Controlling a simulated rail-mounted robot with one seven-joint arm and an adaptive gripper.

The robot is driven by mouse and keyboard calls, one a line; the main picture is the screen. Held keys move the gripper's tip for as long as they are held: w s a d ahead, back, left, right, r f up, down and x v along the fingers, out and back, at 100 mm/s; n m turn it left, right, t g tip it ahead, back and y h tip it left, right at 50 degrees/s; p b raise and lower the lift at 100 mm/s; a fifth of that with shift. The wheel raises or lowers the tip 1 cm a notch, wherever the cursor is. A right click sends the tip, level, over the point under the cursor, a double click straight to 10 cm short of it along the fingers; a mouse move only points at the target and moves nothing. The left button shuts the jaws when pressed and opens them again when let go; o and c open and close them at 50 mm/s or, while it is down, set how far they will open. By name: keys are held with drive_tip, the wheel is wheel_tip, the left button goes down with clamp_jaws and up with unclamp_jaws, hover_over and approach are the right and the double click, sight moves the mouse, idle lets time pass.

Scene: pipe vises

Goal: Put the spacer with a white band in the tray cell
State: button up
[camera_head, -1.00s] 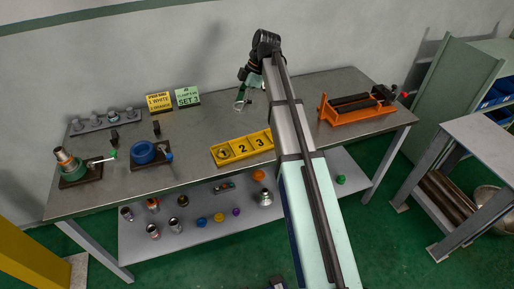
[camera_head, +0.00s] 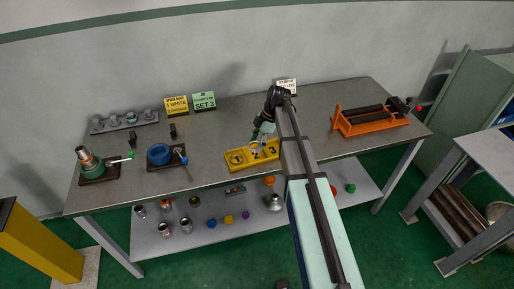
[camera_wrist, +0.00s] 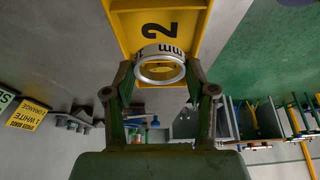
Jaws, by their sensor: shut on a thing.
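The spacer with a white band (camera_wrist: 151,51) is a short metal ring with dark lettering on its band. My gripper (camera_wrist: 160,80) is shut on it in the wrist view, one finger on each side. The ring overlaps the near part of the cell marked 2 in the yellow tray (camera_wrist: 198,42); its height above the cell floor cannot be told. In the head view my gripper (camera_head: 256,146) is at the middle of the yellow tray (camera_head: 238,167), partly hiding it. Cells 1 and 3 show on either side. The spacer is too small to make out there.
A blue ring on a vise (camera_head: 159,154) and a vise with a green-based pipe (camera_head: 90,165) stand to the left. An orange vise (camera_head: 369,123) is at the right. Sign cards (camera_head: 203,101) and a grey rack (camera_head: 124,122) line the back.

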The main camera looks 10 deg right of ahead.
sight(254, 156)
drive_tip(key=shift+f+p, duration=0.5)
drive_tip(key=shift+f, duration=1.6)
drive_tip(key=shift+f, duration=0.15)
drive_tip(key=o, duration=0.8)
drive_tip(key=shift+c, duration=0.2)
drive_tip(key=shift+r, duration=0.25)
drive_tip(key=b+v, duration=0.3)
drive_tip(key=v, duration=0.8)
drive_tip(key=shift+d+r+b, duration=0.15)
drive_tip(key=shift+r+b, duration=0.25)
